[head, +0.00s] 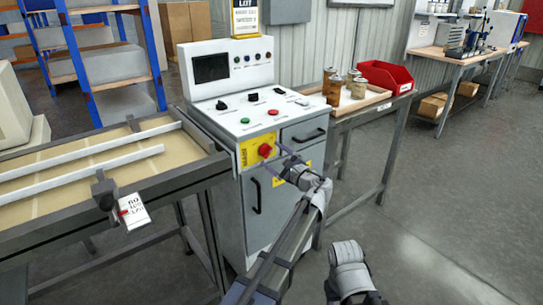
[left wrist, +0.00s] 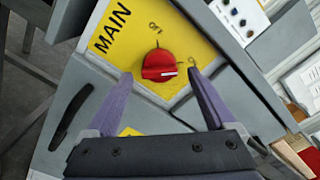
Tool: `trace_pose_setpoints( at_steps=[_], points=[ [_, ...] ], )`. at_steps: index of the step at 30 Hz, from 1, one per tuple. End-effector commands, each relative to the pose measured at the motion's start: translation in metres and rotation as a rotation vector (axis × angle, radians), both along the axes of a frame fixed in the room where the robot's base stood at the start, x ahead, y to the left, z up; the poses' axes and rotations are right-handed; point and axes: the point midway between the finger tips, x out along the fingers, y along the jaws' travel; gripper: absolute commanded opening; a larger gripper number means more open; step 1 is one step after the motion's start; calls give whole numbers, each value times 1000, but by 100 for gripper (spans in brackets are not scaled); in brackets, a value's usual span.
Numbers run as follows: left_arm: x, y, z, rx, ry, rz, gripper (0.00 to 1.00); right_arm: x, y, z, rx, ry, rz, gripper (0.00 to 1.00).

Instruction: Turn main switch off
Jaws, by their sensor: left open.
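The main switch is a red rotary knob (head: 265,150) on a yellow plate (head: 247,154) on the front of the grey control cabinet. In the left wrist view the knob (left wrist: 157,66) sits beside the black word MAIN. My left gripper (head: 276,161) is open in front of the plate. Its two purple fingers stand either side of the knob in the left wrist view, with gaps between. My right gripper's fingers are not seen; only a grey part of my right arm shows.
The cabinet top (head: 255,108) carries black knobs and green and red buttons. A black door handle (head: 256,196) is below the switch. A conveyor (head: 190,158) with a hanging tag (head: 134,211) adjoins at left. A bench with jars and a red bin (head: 385,76) adjoins at right.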

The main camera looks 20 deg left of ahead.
Motion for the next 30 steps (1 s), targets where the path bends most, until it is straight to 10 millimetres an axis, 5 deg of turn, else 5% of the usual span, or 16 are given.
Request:
trace_pose_setpoints(
  at_steps=[13,30],
  points=[
    [7,9,0,-1,-1,0,88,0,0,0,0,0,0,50],
    [7,9,0,-1,0,1,25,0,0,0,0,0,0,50]
  ],
)
